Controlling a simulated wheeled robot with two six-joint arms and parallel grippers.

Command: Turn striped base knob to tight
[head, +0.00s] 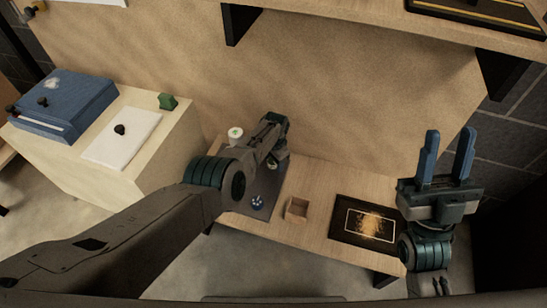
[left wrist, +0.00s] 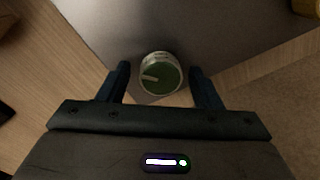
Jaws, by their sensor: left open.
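The round knob (left wrist: 160,76) has a dark green face with a pale stripe and a whitish rim, at the middle of the left wrist view. The stripe runs from the centre toward the left edge. My left gripper (left wrist: 160,68) is open, one dark blue finger on each side of the knob, with a gap visible on both sides. In the head view my left gripper (head: 274,152) is over the low table, and the knob cannot be clearly told apart there. My right gripper (head: 448,156) is open and empty at the right, fingers pointing up in the picture.
The low wooden table (head: 325,185) bears a grey mat (head: 263,187), a small open wooden box (head: 297,208), a black framed panel (head: 366,224) and a white round item (head: 235,133). A blue case (head: 65,105) stands on the left cabinet. A shelf (head: 370,12) overhangs above.

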